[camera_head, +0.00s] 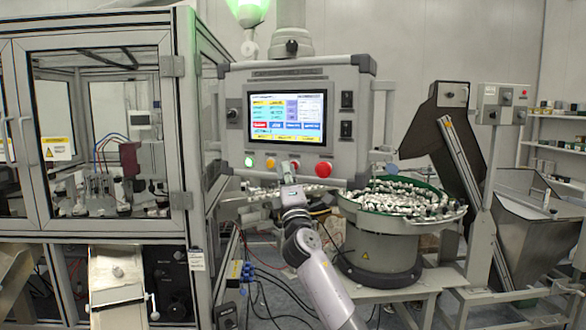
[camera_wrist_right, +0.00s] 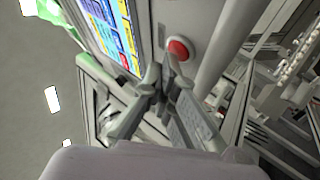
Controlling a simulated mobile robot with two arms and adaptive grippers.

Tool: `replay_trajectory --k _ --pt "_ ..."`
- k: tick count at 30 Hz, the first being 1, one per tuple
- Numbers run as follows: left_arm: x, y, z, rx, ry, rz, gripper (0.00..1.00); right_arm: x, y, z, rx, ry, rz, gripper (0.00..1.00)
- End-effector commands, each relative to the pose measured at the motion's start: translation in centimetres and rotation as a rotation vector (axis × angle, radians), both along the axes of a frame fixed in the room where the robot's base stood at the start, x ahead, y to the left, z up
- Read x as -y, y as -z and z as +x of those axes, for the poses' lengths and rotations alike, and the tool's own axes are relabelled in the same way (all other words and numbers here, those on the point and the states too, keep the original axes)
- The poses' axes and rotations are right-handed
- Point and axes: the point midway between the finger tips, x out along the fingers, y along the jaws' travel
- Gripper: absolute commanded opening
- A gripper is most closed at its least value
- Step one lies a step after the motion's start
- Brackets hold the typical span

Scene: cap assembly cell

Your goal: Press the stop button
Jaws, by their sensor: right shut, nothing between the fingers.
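The control panel (camera_head: 232,145) carries a row of buttons below its screen: a green one (camera_head: 249,162), a yellow one (camera_head: 270,163) and a large round red button (camera_head: 323,169) at the right. My right gripper (camera_head: 290,165) is shut and empty, raised in front of the panel between the yellow and red buttons. In the right wrist view the red button (camera_wrist_right: 178,48) shows just beyond and slightly right of my right gripper's fingertips (camera_wrist_right: 163,68). I cannot tell whether the fingers touch the panel. No button label is readable. My left gripper is not in view.
A lit touchscreen (camera_head: 288,113) sits above the buttons. A glazed machine cabinet (camera_head: 180,120) stands at the left. A round feeder bowl (camera_head: 400,226) full of small parts stands at the right, beside a dark inclined conveyor (camera_head: 455,150). Cables hang below the panel.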

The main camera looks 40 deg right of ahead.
Motion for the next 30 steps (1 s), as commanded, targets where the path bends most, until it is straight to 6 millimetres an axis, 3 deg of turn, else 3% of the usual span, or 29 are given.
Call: replay_trajectory --k 21,30 --pt "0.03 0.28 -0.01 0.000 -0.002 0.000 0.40 0.44 0.01 0.23 0.000 0.001 -0.001 0.00" --pt "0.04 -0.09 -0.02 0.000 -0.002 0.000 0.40 -0.41 -0.02 -0.29 -0.001 0.000 -0.001 0.00"
